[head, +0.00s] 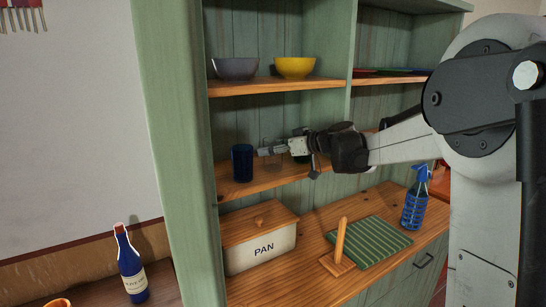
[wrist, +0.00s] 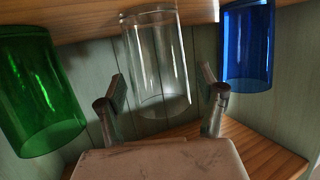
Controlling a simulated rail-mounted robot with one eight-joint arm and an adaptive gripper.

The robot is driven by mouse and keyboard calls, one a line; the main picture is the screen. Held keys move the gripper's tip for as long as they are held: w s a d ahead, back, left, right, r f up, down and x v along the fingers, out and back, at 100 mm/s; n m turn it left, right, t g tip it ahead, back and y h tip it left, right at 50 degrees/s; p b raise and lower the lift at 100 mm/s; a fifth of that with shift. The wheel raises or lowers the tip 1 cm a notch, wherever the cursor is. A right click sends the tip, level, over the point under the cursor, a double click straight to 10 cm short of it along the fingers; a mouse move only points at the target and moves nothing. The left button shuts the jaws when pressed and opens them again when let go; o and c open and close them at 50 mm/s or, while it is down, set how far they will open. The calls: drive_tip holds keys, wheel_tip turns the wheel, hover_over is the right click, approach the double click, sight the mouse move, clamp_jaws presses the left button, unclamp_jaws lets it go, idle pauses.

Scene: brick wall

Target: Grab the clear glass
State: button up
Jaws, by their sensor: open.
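The clear glass (wrist: 157,62) is in the middle of the wrist view, between a green glass (wrist: 38,90) on the left and a blue glass (wrist: 247,45) on the right. My gripper (wrist: 163,88) is open and empty, with one finger toward each side of the clear glass. I cannot tell how far the fingers reach around it. In the head view my gripper (head: 268,151) is at the middle shelf, just right of the blue glass (head: 242,163). The clear glass shows there only as a faint outline by the fingers. The green glass is not clearly seen there.
The middle shelf board (head: 233,192) lies below the glasses. The shelf above (head: 300,86) holds a grey bowl (head: 236,68) and a yellow bowl (head: 295,68). On the counter below are a PAN box (head: 262,248), a wooden holder (head: 339,250) and a blue spray bottle (head: 415,207).

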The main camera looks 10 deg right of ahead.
drive_tip(key=c, duration=1.4)
drive_tip(key=shift+r, duration=0.15)
